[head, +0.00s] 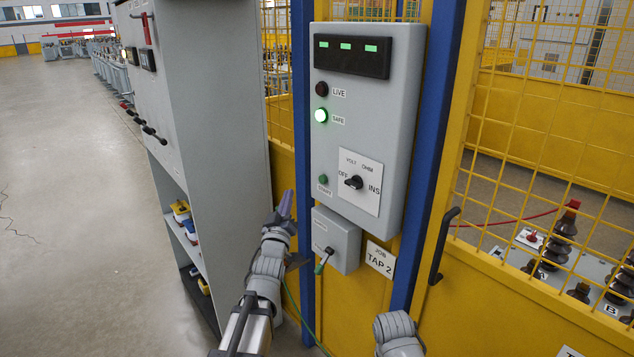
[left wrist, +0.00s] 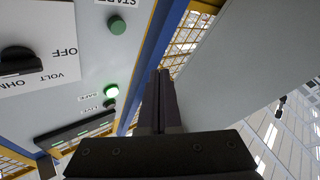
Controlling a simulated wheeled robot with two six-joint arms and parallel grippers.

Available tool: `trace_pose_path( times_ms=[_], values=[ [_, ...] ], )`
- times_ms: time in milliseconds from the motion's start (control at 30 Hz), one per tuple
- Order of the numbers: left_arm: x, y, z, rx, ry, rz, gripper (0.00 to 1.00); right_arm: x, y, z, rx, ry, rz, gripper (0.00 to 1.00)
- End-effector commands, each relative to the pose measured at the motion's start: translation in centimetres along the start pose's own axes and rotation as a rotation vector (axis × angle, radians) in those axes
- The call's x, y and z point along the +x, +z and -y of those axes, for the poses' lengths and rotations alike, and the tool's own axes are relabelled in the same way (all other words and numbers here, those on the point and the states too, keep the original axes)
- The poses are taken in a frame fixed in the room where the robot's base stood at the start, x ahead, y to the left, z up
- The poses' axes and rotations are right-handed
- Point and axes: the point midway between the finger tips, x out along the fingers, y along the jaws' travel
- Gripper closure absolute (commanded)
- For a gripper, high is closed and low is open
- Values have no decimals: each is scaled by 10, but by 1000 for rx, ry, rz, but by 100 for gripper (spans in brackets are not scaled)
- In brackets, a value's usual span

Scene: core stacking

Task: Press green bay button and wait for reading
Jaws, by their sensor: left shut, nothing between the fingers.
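The grey control panel (head: 402,120) stands upright on the fence post. Its small green START button (head: 323,180) is at the lower left; it also shows in the left wrist view (left wrist: 117,25). The dark display (head: 351,64) at the top shows green dashes and no digits. The SAFE lamp (head: 321,115) glows green, and the LIVE lamp (head: 322,89) is dark red and unlit. My left gripper (head: 285,204) is shut and empty, below and left of the START button and apart from it. Its closed fingers show in the left wrist view (left wrist: 160,100). My right gripper is out of view.
A black selector knob (head: 354,182) sits right of the button, with OFF at its left. A small grey box (head: 345,234) with a lever hangs below. A grey cabinet (head: 222,130) stands close on the left. Yellow mesh fence (head: 555,110) and a black handle (head: 440,250) are right.

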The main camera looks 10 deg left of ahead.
Motion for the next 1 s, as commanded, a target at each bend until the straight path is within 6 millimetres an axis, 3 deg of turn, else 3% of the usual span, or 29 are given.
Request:
trace_pose_path(
  times_ms=[467,1000],
  values=[
    [3,-1,-2,-3,6,-11,100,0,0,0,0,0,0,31],
    [49,32,-35,-3,7,-9,100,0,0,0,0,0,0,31]
  ],
)
